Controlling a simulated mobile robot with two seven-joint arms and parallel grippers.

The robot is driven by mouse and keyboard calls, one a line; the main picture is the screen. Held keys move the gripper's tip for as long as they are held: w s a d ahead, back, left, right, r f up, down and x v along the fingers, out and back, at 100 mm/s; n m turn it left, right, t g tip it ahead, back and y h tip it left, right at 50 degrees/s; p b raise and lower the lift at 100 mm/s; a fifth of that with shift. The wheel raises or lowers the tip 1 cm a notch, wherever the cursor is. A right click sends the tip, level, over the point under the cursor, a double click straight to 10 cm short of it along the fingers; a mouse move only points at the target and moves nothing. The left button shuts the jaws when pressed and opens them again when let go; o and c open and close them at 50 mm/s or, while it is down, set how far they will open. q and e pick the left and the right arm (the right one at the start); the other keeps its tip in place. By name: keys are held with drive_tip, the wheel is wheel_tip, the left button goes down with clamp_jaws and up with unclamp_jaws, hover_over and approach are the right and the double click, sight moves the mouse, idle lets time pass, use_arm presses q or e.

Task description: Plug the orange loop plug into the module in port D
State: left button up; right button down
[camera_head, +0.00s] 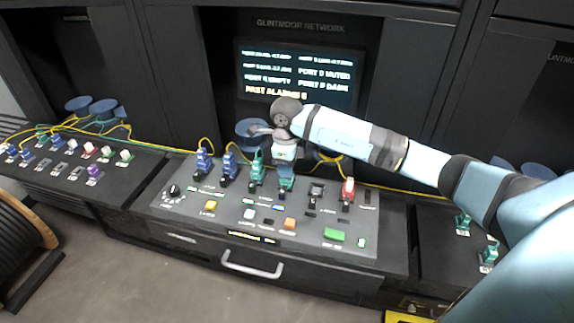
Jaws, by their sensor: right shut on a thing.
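My right gripper (286,161) reaches in from the right and points down over the console. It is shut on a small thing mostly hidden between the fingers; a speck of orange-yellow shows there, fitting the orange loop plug. Directly under the fingertips stands a teal module (286,181), fourth from the left in the back row of ports, which I take as port D. Whether plug and module touch is too small to tell. My left gripper is not in view.
Beside it stand another teal module (257,170), blue ones (229,166) with yellow cables, and a red one (348,190). A screen (300,76) hangs behind. Buttons and a knob (174,190) fill the front of the console. A cable spool (24,235) stands at left.

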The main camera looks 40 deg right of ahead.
drive_tip(key=shift+f, duration=0.4)
drive_tip(key=c, duration=0.8)
unclamp_jaws()
wheel_tip(320, 180, up, 14)
drive_tip(key=shift+f+b, duration=0.1)
drive_tip(key=shift+b, duration=0.75)
